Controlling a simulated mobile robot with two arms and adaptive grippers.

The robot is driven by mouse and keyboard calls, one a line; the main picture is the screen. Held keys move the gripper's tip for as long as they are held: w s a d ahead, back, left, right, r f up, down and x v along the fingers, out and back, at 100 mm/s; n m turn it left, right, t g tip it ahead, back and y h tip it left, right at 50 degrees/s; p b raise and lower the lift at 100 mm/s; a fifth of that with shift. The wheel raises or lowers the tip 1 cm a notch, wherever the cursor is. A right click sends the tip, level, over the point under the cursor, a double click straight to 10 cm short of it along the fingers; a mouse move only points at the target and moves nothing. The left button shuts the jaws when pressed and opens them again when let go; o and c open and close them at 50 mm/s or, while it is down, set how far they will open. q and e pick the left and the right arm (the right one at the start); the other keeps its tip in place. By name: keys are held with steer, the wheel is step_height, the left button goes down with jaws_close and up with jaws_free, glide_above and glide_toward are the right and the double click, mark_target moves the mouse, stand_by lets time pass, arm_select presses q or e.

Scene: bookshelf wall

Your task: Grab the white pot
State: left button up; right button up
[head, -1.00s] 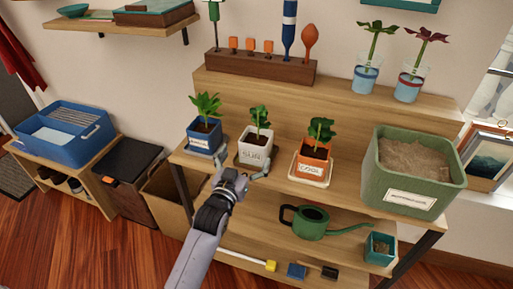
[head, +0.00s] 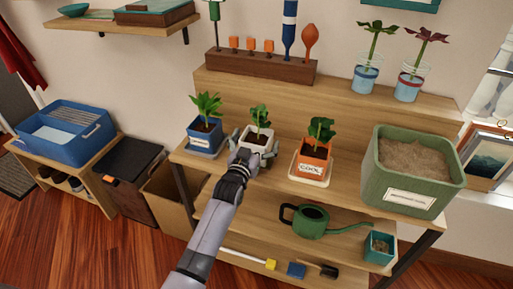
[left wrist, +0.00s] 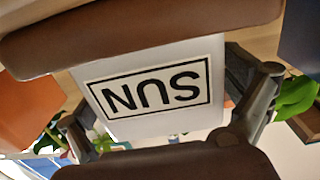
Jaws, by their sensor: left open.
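The white pot (head: 264,146) with a small green plant stands on the shelf between a blue pot (head: 204,135) and an orange pot (head: 312,160). My left gripper (head: 254,146) is open, with its fingers reaching to both sides of the white pot. The gripper hides the pot's lower front in the head view. In the left wrist view the white pot (left wrist: 150,121) fills the middle, its SUN label upside down, and the fingers lie on either side of it. I cannot tell whether they touch it. My right gripper is not in view.
The blue and orange pots stand close on either side. A large green planter (head: 372,195) is at the right. A green watering can (head: 312,222) sits on the shelf below. A brown tool rack (head: 262,68) stands on the higher shelf behind.

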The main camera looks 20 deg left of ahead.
arm_select(q)
steer(key=shift+c, duration=0.4)
steer(key=c, duration=1.6)
steer(key=shift+r, duration=0.15)
steer(key=shift+c, duration=0.2)
